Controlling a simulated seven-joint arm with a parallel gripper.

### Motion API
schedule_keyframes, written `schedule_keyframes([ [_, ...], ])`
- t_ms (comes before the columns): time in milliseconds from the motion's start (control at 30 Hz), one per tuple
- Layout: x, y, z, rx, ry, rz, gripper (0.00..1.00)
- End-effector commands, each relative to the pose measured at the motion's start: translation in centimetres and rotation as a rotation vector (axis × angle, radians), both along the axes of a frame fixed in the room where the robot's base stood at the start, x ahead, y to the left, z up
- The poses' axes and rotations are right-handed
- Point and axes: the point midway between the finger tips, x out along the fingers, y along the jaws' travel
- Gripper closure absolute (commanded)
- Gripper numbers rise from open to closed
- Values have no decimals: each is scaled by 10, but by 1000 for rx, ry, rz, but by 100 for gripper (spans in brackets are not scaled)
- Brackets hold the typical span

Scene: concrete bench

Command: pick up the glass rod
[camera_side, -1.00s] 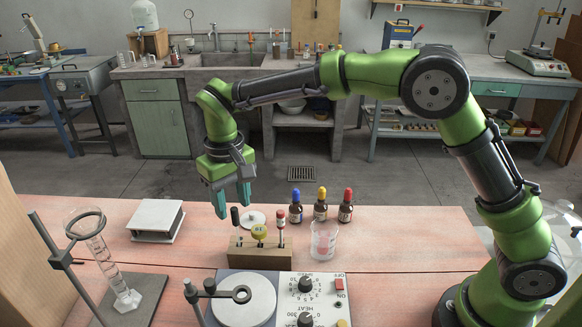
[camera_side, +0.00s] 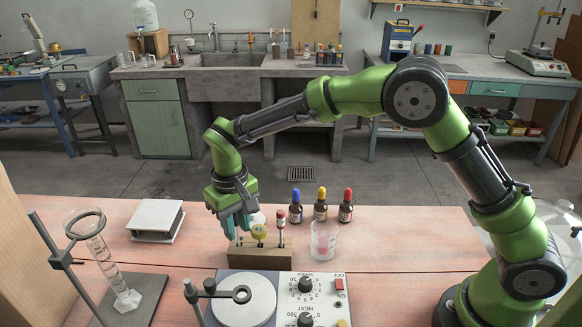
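A wooden block (camera_side: 262,258) on the bench holds several upright slim items. One has a round yellow tag (camera_side: 259,231) and one a red and white top (camera_side: 281,220). The dark-topped item at the block's left end is now mostly hidden by my gripper's fingers. I cannot tell for sure which of these is the glass rod. My gripper (camera_side: 237,226) points down over the left end of the block, its teal fingers at the dark-topped item. The view does not show whether the fingers are closed on it.
Several dropper bottles (camera_side: 320,205) and a glass beaker (camera_side: 324,240) stand right of the block. A hotplate (camera_side: 305,290) is in front. A stand with a tilted glass cylinder (camera_side: 103,262) and a white box (camera_side: 156,221) are at left. The bench's right middle is clear.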

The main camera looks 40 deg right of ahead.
Motion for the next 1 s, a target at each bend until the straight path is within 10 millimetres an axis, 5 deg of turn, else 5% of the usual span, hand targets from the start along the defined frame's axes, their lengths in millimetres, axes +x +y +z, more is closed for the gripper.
schedule_keyframes([
  [167,0,0,0,0,-1,0,100],
  [533,0,0,5,1,-2,0,100],
  [1000,1,0,88,1,-4,0,100],
])
